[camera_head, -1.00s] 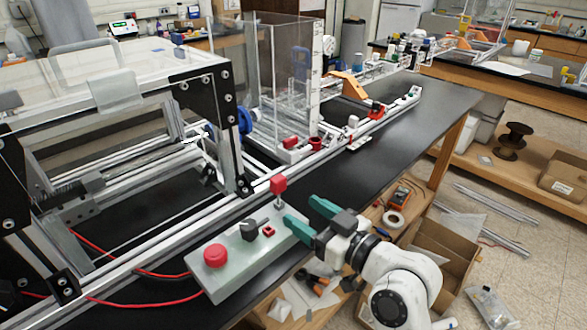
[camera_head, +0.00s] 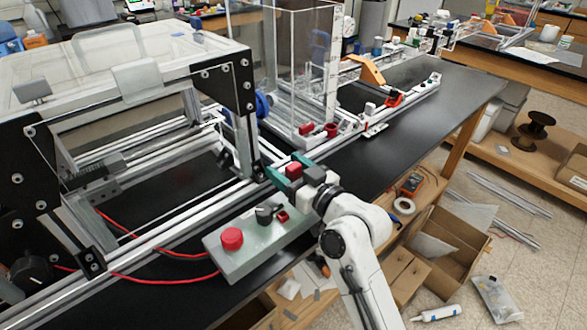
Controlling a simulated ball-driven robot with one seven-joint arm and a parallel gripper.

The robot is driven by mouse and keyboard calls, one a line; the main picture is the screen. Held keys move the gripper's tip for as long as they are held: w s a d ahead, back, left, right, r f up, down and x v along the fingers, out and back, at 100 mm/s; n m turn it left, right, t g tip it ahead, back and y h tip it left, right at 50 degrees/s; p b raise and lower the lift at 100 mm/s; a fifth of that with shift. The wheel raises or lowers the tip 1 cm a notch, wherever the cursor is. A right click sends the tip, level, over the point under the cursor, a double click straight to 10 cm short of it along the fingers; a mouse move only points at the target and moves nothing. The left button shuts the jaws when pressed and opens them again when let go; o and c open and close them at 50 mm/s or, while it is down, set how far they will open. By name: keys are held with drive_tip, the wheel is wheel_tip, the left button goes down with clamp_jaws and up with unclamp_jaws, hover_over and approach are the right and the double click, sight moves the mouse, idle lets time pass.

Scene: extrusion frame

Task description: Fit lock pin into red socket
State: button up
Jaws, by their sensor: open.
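The lock pin (camera_head: 293,171) has a red block head, which shows between the green fingers of my gripper (camera_head: 287,169). My gripper is open, with one finger on each side of the head; I cannot tell whether either touches it. The pin's shank is hidden behind the gripper. The red socket (camera_head: 282,216) is a small red square with a dark opening on top of the grey control box (camera_head: 236,262). It lies nearer the camera than the gripper, just right of a black knob (camera_head: 265,213).
A round red button (camera_head: 232,239) sits on the box's left part, with red cables leaving the box. An aluminium extrusion frame (camera_head: 130,225) runs along its far side. The black bench top (camera_head: 375,160) is clear to the right.

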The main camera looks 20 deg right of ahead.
drive_tip(key=shift+w, duration=0.1)
drive_tip(key=c, duration=1)
drive_tip(key=shift+c, duration=0.2)
